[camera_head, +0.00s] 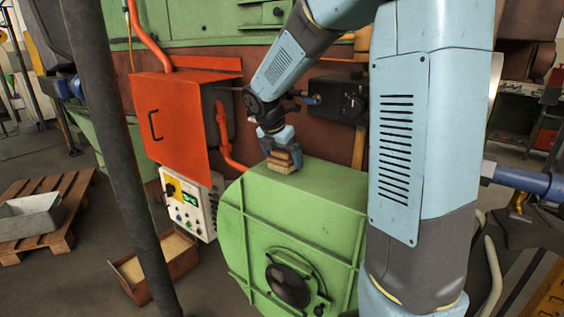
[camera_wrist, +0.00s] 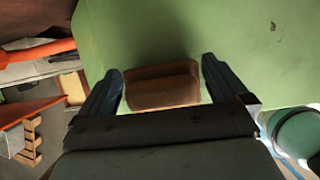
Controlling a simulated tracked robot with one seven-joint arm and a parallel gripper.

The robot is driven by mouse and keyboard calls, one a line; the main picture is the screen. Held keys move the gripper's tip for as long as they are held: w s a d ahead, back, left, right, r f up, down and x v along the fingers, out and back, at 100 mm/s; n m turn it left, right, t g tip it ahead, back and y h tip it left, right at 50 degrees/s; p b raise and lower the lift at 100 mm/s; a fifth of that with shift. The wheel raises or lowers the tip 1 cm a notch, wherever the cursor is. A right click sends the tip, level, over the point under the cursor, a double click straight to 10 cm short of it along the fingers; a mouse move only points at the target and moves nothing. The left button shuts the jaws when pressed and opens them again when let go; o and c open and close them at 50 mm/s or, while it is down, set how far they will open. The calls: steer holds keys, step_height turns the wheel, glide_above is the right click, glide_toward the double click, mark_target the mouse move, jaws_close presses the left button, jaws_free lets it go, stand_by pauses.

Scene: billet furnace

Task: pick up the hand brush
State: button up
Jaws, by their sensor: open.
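The hand brush (camera_head: 282,162) is a small brown wooden block-like thing on top of the green machine housing (camera_head: 325,182), near its back left edge. My gripper (camera_head: 278,150) is right above and around it in the head view. In the wrist view the brush (camera_wrist: 162,86) lies between the two dark fingers of my gripper (camera_wrist: 163,84). The fingers are open, one on each side, with a narrow gap at each side. Its near edge is close to the gripper body. I cannot tell how far down the fingers reach along it.
An orange-red cabinet (camera_head: 170,125) and a control panel (camera_head: 190,203) stand left of the housing. A dark post (camera_head: 120,150) rises in front. A pallet (camera_head: 75,192) with a grey tray (camera_head: 30,216) and a rusty box (camera_head: 158,266) are on the floor at left.

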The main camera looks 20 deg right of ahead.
steer(key=c, duration=0.9)
steer(key=shift+c, duration=0.2)
steer(key=shift+r, duration=0.15)
steer(key=shift+r, duration=0.4)
step_height(320, 180, up, 2)
steer(key=shift+r, duration=0.25)
steer(key=s+a+r, duration=0.4)
steer(key=s+r, duration=0.5)
steer(key=s, duration=0.4)
steer(key=shift+s+a+r, duration=0.15)
steer(key=shift+s+r, duration=0.05)
steer(key=shift+r, duration=0.05)
